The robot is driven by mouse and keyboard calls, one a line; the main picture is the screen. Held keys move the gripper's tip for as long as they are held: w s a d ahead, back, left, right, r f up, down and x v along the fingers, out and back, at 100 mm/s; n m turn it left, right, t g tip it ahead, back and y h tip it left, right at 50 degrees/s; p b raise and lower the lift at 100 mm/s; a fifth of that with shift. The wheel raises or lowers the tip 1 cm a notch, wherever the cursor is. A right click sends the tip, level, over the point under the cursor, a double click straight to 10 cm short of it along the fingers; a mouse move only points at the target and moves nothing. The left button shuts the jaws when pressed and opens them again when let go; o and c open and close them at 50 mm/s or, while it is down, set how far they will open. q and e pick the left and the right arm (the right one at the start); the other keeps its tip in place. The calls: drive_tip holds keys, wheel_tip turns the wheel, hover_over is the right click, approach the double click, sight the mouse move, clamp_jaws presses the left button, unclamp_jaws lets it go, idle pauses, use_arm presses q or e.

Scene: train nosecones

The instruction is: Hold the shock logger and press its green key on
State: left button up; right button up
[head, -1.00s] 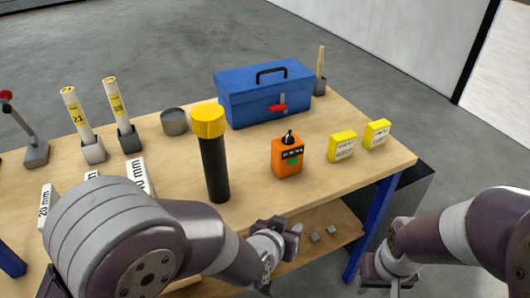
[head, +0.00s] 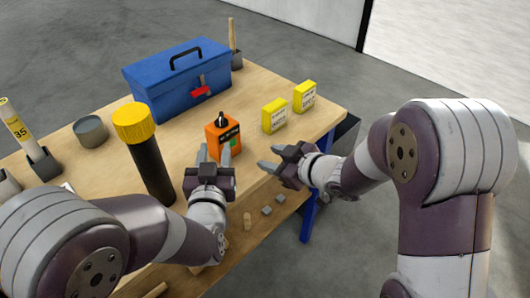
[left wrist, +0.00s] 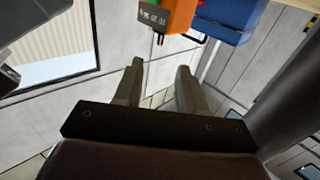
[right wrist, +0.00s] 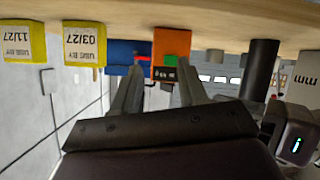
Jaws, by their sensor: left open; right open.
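The shock logger is an orange box (head: 222,138) with a green key (head: 232,142) on its front and a black knob on top. It stands upright on the bench. It also shows in the left wrist view (left wrist: 178,14) and the right wrist view (right wrist: 172,44). My left gripper (head: 214,158) is open and empty just in front of the logger, its fingers pointing at it. In the head view its fingers overlap the logger's lower front; contact cannot be told. My right gripper (head: 272,158) is open and empty, right of the logger near the bench's front edge.
A black tube with a yellow cap (head: 148,160) stands left of the logger. A blue toolbox (head: 178,84) is behind it. Two yellow boxes (head: 274,116) (head: 305,97) stand to its right. A grey round tin (head: 91,131) is further left. Small blocks lie on the lower shelf.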

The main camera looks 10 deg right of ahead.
sight(220, 123)
use_arm(q)
drive_tip(key=w, duration=0.4)
drive_tip(key=w+d, duration=0.1)
drive_tip(key=w, duration=0.3)
drive_tip(key=w+d, duration=0.1)
drive_tip(key=w, duration=0.3)
drive_tip(key=shift+w, duration=0.3)
use_arm(e)
drive_tip(key=shift+s+a+r+n+y, duration=0.1)
drive_tip(key=shift+a+r+n+y, duration=0.2)
drive_tip(key=shift+a+r+y, duration=0.55)
drive_tip(key=shift+r, duration=0.15)
use_arm(q)
clamp_jaws()
use_arm(e)
clamp_jaws()
use_arm(q)
drive_tip(key=shift+f, duration=0.2)
